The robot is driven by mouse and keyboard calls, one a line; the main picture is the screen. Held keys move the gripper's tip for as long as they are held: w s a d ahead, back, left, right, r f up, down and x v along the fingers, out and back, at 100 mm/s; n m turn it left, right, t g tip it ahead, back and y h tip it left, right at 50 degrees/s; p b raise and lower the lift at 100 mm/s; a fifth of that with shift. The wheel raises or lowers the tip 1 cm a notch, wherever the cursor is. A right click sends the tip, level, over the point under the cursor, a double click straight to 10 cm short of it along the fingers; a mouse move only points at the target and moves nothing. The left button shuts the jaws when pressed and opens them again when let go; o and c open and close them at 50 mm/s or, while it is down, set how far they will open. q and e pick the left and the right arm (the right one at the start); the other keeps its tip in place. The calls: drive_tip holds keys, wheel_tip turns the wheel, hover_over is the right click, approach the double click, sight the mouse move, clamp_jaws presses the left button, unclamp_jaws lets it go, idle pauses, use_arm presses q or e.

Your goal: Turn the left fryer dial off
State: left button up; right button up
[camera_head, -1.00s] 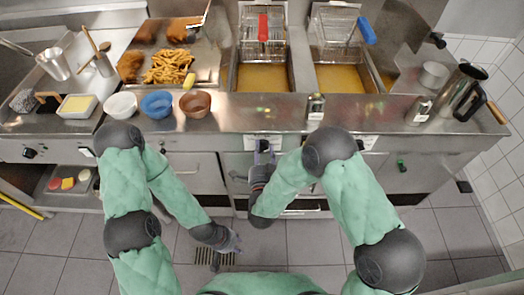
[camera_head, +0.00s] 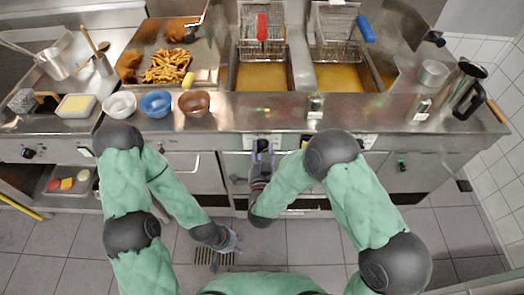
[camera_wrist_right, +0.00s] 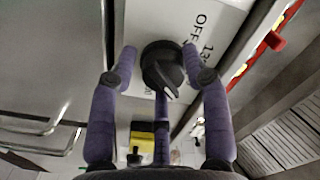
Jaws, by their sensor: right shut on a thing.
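The left fryer dial (camera_wrist_right: 162,68) is a black round knob on a pale panel printed "OFF" and numbers, seen in the right wrist view. Its white pointer mark faces the bottom of that picture, away from the "OFF" print. My right gripper (camera_wrist_right: 158,60) is shut on the dial, one finger on each side. In the head view this right gripper (camera_head: 262,148) is at the front panel below the left fryer (camera_head: 262,77), and the dial is largely hidden there. My left gripper (camera_head: 234,241) hangs low over the floor, empty, with its fingers apart.
The right fryer (camera_head: 345,78) stands beside the left one. Bowls (camera_head: 157,104), a fries tray (camera_head: 208,72), a shaker (camera_head: 315,105) and a metal jug (camera_head: 462,90) stand on the counter. A yellow-and-black part (camera_wrist_right: 143,140) shows below the dial. The floor in front is clear.

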drive_tip(key=n, duration=0.4)
drive_tip(key=shift+a+n, duration=0.1)
drive_tip(key=shift+n, duration=0.3)
drive_tip(key=n, duration=0.5)
drive_tip(key=shift+s+f, duration=0.1)
drive_tip(key=shift+c, duration=0.3)
drive_tip(key=n, duration=0.4)
drive_tip(key=n+p, duration=0.1)
drive_tip(key=shift+d+f+n, duration=0.15)
drive_tip(key=shift+d+n, duration=0.15)
drive_tip(key=shift+n, duration=0.1)
drive_tip(key=n, duration=0.5)
drive_tip(key=shift+s+d+f+p, duration=0.1)
drive_tip(key=shift+d+p, duration=0.05)
drive_tip(key=shift+p, duration=0.25)
drive_tip(key=shift+n, duration=0.3)
drive_tip(key=o, duration=1.1)
drive_tip(key=shift+d, duration=0.1)
drive_tip(key=shift+o, duration=0.2)
drive_tip(key=shift+w+r, duration=0.2)
drive_tip(key=shift+r, duration=0.1)
drive_tip(key=s, duration=1.2)
